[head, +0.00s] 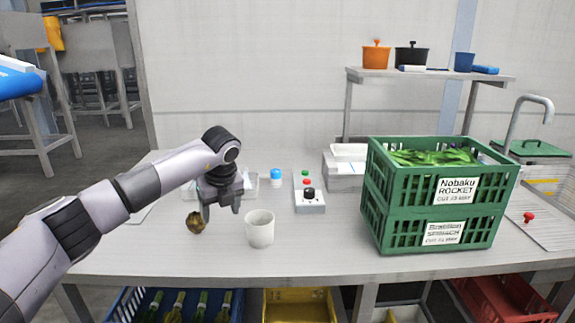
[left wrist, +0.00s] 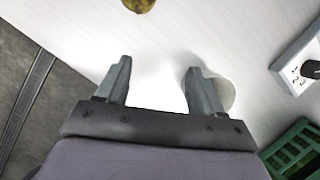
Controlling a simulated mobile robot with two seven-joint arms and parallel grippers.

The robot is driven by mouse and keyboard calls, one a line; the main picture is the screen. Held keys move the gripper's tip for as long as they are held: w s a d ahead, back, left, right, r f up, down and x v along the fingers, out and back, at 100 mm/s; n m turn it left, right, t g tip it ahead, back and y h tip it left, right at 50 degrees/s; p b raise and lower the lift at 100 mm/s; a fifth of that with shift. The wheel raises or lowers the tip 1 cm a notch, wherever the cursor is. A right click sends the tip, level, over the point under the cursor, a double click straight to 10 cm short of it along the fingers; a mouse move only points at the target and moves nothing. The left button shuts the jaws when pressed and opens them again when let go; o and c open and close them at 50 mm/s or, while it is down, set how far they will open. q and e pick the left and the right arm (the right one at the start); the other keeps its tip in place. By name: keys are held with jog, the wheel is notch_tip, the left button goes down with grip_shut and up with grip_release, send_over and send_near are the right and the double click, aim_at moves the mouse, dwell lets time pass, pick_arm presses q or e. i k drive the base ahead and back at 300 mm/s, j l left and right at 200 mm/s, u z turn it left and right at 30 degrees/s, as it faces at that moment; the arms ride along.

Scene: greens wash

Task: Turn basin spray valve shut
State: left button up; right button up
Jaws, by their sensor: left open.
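A small red knob (head: 528,217) stands on a ridged pale board at the far right of the table; it may be the spray valve, but I cannot tell its setting. A tall grey curved tap (head: 530,112) rises behind it, beside a green-topped basin area (head: 538,149). My left gripper (head: 221,211) is open, empty and pointing down over the left part of the table, far from the knob. In the left wrist view its two fingers (left wrist: 157,68) are apart with only white tabletop between them. My right gripper is in neither view.
A white cup (head: 260,230) stands close beside my left gripper, and a brown lump (head: 196,222) lies on its other side. A control box (head: 309,198) with a black dial is mid-table. Stacked green crates (head: 375,222) of leaves stand between my left arm and the red knob.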

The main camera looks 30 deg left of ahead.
aim_at(274, 174)
jog(key=i, duration=1.15)
